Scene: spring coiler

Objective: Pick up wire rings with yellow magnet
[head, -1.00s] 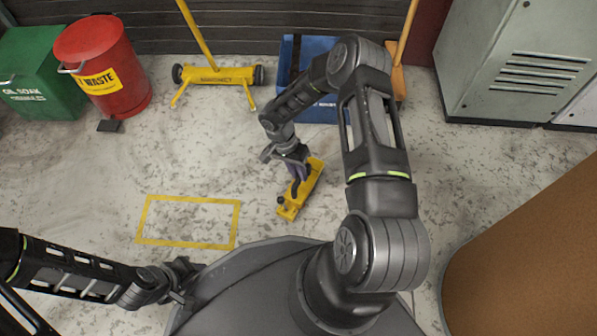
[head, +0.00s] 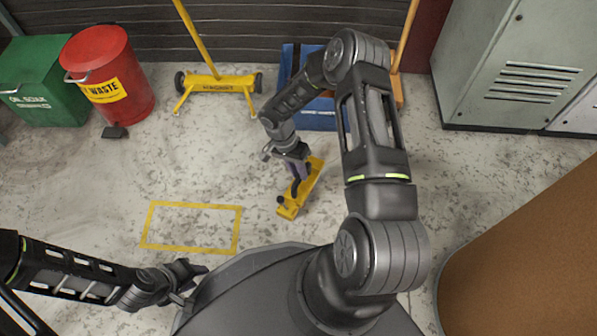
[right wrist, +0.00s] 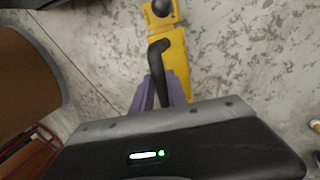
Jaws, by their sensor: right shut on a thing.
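The yellow magnet (head: 288,210) is a yellow bar with a black knob at its near end and a black curved handle. My right gripper (head: 298,180), with purple fingers, is shut on the handle from above. The magnet also shows in the right wrist view (right wrist: 174,62), where the purple fingers sit on either side of the black handle. I cannot tell how high the magnet is above the floor. My left gripper (head: 190,278) is at the lower left beside my base, away from the magnet; its jaw opening is unclear. I cannot make out any wire rings.
A yellow taped rectangle (head: 192,205) on the floor is empty. At the back are a green bin (head: 40,85), a red waste bin (head: 95,50), a yellow wheeled sweeper (head: 218,85) and a blue bin (head: 318,121). Grey lockers (head: 480,90) and a brown surface (head: 530,250) are at right.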

